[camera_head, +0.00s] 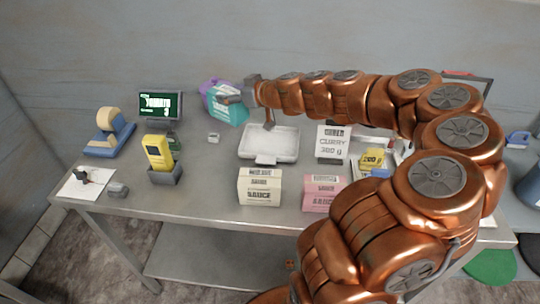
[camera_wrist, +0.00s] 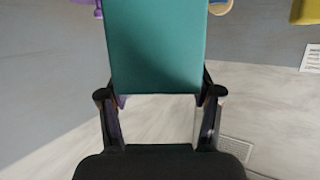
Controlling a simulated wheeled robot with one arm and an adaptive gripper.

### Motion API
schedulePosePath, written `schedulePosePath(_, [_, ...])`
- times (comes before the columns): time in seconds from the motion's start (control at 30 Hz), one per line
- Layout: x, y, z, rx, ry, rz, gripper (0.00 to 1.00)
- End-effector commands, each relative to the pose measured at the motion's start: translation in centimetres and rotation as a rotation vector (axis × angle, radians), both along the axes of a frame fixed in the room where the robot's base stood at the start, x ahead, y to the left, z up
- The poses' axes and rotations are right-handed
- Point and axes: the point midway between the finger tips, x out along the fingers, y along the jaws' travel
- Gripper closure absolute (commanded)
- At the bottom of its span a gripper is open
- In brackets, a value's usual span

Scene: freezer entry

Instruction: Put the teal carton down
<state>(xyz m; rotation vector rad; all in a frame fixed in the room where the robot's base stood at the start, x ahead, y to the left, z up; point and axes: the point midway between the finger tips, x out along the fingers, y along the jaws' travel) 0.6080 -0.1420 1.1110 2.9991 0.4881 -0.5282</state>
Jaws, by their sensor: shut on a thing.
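The teal carton (camera_head: 229,110) shows at the back of the grey table in the head view, tilted, left of my arm's end. My gripper (camera_head: 245,95) is shut on it. In the wrist view the teal carton (camera_wrist: 155,45) fills the top middle, with a dark finger of my gripper (camera_wrist: 158,95) on each side. My gripper hides part of the carton in the head view. I cannot tell whether its underside touches the table. A purple thing (camera_head: 209,86) shows right behind it.
A white weighing tray (camera_head: 270,139) lies right of the carton. A yellow scanner (camera_head: 159,151), green display (camera_head: 160,105) and tape dispenser (camera_head: 108,135) stand left. Bare table (camera_head: 215,170) lies in front.

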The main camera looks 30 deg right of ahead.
Motion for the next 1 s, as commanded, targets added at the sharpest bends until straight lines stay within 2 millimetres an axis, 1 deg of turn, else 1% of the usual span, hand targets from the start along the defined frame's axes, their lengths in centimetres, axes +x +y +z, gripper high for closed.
schedulePosePath(0.03, [-0.7,-1.9,-1.8,-0.004,0.0,-0.003,0.93])
schedulePosePath(0.1, [-1.7,-4.1,-2.4,-0.006,-0.001,0.004,0.93])
schedulePosePath(0.2, [-3.1,-6.5,-2.9,-0.008,0.001,0.019,0.93])
schedulePosePath(0.33, [-4.7,-8.9,-2.7,-0.007,0.0,0.037,0.93])
schedulePosePath(0.5, [-6.0,-10.4,-2.2,-0.006,0.0,0.053,0.93])
schedulePosePath(0.63, [-6.3,-10.8,-2.3,-0.002,-0.001,0.06,0.93])
schedulePosePath(0.77, [-6.4,-10.7,-4.0,0.003,0.002,0.062,0.93])
schedulePosePath(0.9, [-6.3,-10.8,-6.4,0.002,0.001,0.06,0.93])
schedulePosePath(1.0, [-6.3,-10.7,-7.5,0.001,0.001,0.061,0.93])
